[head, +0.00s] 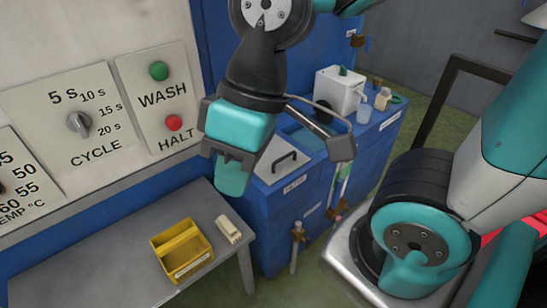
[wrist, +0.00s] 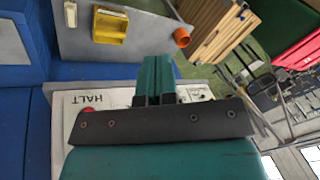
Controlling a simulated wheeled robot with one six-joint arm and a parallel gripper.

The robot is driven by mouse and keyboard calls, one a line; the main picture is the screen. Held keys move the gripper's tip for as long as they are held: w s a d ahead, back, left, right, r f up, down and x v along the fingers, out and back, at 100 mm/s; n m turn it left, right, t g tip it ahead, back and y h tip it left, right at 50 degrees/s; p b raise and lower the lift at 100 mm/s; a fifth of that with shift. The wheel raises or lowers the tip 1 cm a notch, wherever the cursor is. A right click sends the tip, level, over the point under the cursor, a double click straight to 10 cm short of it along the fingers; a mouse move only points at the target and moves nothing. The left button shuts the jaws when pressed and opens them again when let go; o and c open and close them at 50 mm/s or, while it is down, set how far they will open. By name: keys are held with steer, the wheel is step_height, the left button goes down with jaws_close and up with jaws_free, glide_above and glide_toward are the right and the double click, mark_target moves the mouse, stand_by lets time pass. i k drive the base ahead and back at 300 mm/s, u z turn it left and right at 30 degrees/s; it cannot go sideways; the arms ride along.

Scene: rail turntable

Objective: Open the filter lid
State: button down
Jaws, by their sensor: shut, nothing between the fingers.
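The filter lid (head: 279,169) is a pale grey plate with a dark bar handle (head: 285,158), on top of a blue cabinet (head: 277,222) in the head view. It appears to lie flat; part of it is hidden behind my gripper. A small label, too small to read surely, is on the cabinet front below it. My gripper (head: 231,181) is shut and empty, pointing down left of the handle in the picture. It looks apart from the handle. The wrist view shows its teal fingers together (wrist: 155,75); the lid is not seen there.
A grey bench (head: 120,252) holds a yellow bin (head: 182,249) and a cream block (head: 228,229). Behind my gripper is a control panel with a green WASH button (head: 158,71) and red HALT button (head: 174,122). A white canister (head: 340,91) stands on the cabinet's far end.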

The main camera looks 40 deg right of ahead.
mark_target(273, 152)
steer(key=z, duration=1.95)
steer(key=i, duration=0.4)
steer(key=u, duration=1.35)
